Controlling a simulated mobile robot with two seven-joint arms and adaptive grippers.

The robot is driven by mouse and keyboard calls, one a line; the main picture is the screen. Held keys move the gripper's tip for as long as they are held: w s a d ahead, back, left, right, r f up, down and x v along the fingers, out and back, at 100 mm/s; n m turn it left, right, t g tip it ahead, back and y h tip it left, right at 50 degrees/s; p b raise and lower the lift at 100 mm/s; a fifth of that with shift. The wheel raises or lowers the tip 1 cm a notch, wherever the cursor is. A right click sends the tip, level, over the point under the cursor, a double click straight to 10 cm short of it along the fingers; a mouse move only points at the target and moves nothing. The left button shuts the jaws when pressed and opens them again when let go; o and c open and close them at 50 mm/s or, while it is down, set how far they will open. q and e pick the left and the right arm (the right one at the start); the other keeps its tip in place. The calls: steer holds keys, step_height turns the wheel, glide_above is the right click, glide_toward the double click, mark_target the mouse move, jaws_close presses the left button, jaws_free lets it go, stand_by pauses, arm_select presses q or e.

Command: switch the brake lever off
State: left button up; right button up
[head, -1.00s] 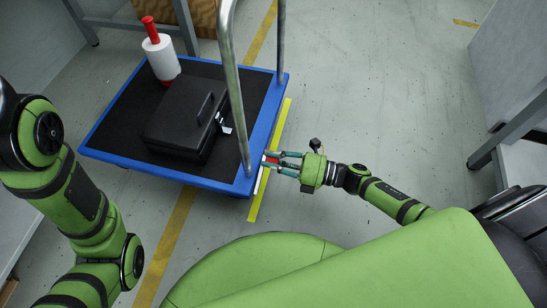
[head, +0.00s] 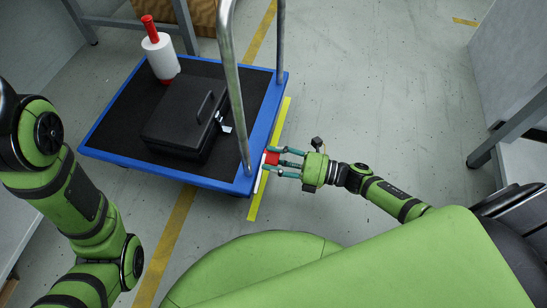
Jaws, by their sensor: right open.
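The brake lever (head: 271,158) is a small red piece at the right edge of the blue cart (head: 236,185), low by the foot of the handle. My right gripper (head: 274,162) is open, with its teal fingertips at the red lever, one on the far side and one on the near side. I cannot tell whether the fingers touch it. My left arm is at the left, but its gripper is out of view.
A black case (head: 180,125) and a white roll with red ends (head: 160,55) rest on the cart's dark deck. A metal push handle (head: 231,80) rises from the cart's right side. Grey tables stand at left and right.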

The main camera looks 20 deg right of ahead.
steer(key=v, duration=1.1)
steer(key=shift+s+d, duration=0.2)
